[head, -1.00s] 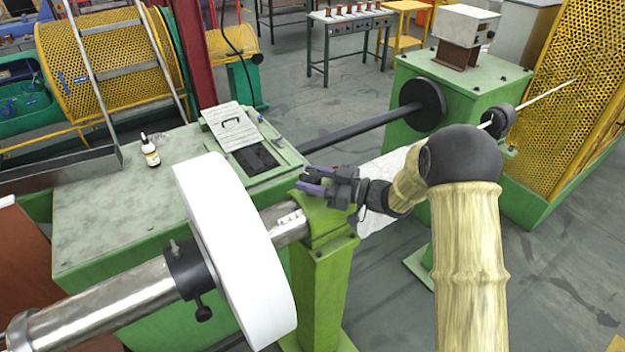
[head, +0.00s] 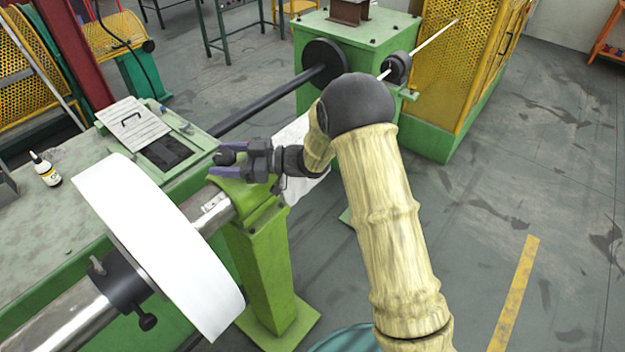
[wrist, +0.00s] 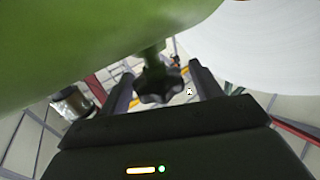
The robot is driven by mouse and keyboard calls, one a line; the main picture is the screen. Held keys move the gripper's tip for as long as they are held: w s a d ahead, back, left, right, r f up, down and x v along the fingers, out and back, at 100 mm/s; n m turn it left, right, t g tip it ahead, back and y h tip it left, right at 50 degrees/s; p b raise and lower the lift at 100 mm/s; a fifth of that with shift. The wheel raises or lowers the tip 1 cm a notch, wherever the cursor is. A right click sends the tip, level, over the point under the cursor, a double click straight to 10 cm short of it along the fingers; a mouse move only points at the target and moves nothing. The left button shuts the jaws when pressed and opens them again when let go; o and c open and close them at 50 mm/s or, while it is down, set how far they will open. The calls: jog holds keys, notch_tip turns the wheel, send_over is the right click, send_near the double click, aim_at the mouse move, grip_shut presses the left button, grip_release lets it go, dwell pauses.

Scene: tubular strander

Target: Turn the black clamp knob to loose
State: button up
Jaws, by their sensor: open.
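The black clamp knob (wrist: 158,86) is a lobed knob on a short stem beside a green body (wrist: 80,45) in the wrist view. My gripper (wrist: 163,88) is open, with one finger on each side of the knob and visible gaps at both sides. In the head view my gripper (head: 223,160), with purple fingers, is at the top of the green post (head: 262,265). A dark part of the knob (head: 226,156) shows between the fingers there. The fingers and the post hide the rest of it.
A large white disc (head: 150,240) sits on the steel shaft (head: 60,325) left of my gripper. A black collar (head: 122,282) with its own small knob (head: 147,321) is on that shaft. A green bench with a bottle (head: 46,170) stands behind. The floor at right is clear.

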jog(key=shift+w+m+t, duration=0.1)
jog(key=shift+m+t, duration=0.2)
jog(key=shift+m+t+h+p, duration=0.6)
jog(key=shift+m+t, duration=0.45)
jog(key=shift+t, duration=0.45)
jog(key=shift+m+t+h+p, duration=0.4)
jog(key=shift+m+t+p, duration=0.25)
jog(key=shift+m+t, duration=0.65)
jog(key=b+v, duration=0.7)
jog(key=v, duration=1)
jog(key=d+f+m+t+h+b, duration=0.1)
jog(key=d+f+m+h+b, duration=0.1)
jog(key=d+f+m+h, duration=0.5)
jog(key=w+d+f+h, duration=0.1)
jog(key=d+f+h, duration=0.1)
jog(key=d+h, duration=0.4)
jog(key=shift+d+t+h, duration=0.3)
jog(key=shift+d+h, duration=0.1)
jog(key=shift+d, duration=0.4)
jog(key=shift+f, duration=0.15)
